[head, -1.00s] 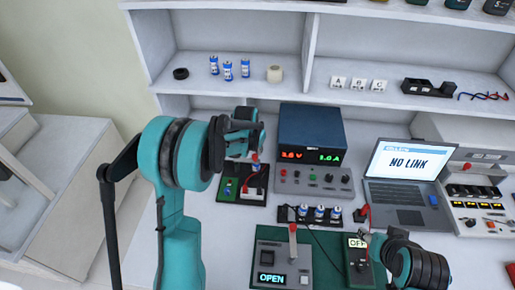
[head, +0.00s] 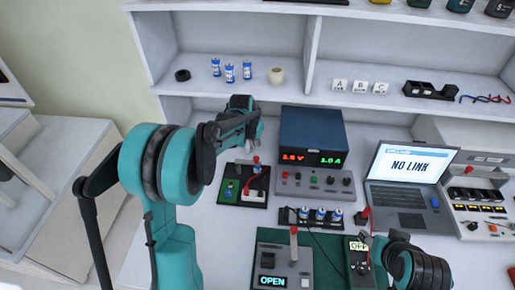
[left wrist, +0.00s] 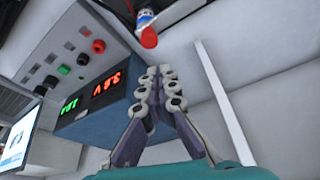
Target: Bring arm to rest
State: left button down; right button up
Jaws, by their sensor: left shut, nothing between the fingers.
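My left gripper (head: 252,122) is at the end of the teal and black left arm (head: 160,165). It hangs in the air in front of the shelf, left of the dark blue power supply (head: 311,136). In the left wrist view its fingers (left wrist: 160,88) are together with nothing between them. The power supply (left wrist: 92,105) shows beyond them with lit red and green digits. My right arm (head: 418,265) shows at the lower right by the green meter (head: 359,265); its fingers cannot be made out clearly.
Below the left gripper is a small board (head: 243,185) with a red-topped part. A switch box reading OPEN (head: 284,265), a cell holder (head: 310,217) and a laptop (head: 408,175) stand on the bench. Shelves (head: 230,92) rise behind. Bench at the left is clear.

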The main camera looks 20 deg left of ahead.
pick_arm(q)
jog(key=v, duration=0.6)
jog(key=shift+s+r, duration=0.2)
jog(key=shift+r, duration=0.15)
